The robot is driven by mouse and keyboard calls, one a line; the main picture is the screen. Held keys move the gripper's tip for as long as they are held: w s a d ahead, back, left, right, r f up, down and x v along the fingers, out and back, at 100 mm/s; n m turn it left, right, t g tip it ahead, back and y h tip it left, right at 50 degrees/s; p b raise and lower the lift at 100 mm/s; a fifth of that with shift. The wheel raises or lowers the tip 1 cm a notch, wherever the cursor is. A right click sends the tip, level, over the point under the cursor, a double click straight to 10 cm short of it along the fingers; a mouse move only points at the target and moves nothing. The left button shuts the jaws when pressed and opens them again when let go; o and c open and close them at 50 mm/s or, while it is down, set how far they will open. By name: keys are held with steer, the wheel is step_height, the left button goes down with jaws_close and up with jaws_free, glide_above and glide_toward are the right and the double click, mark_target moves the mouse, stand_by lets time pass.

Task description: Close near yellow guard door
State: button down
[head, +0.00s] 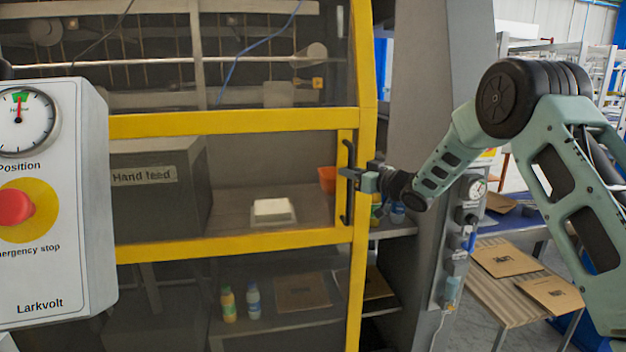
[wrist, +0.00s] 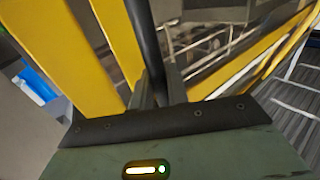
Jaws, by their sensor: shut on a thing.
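The near yellow guard door (head: 240,122) has a yellow frame with clear panels and fills the left and middle of the head view. Its upright black handle (head: 347,205) is on the right-hand edge. My gripper (head: 352,176) reaches in from the right and is shut on this handle. In the wrist view the dark handle bar (wrist: 147,45) runs down between the fingers of my gripper (wrist: 158,95), beside yellow frame bars (wrist: 118,40). To the right of the door's edge, part of a shelf inside shows uncovered. I cannot tell how far the door stands open.
A control box (head: 55,240) with a red emergency stop stands at the left front. Behind the panels are a hand feed box (head: 155,190), a white block (head: 272,210) and bottles (head: 253,300). A grey column (head: 440,60) and a table with flat cartons (head: 505,258) are on the right.

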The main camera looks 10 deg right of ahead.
steer(key=d+p, duration=0.1)
steer(key=d, duration=2.2)
steer(key=shift+s+d, duration=0.2)
steer(key=shift+s, duration=0.2)
steer(key=c, duration=1.4)
jaws_free()
steer(key=shift+d, duration=0.15)
steer(key=shift+c, duration=0.2)
steer(key=b+v, duration=0.4)
steer(key=v, duration=1.3)
steer(key=shift+s, duration=0.2)
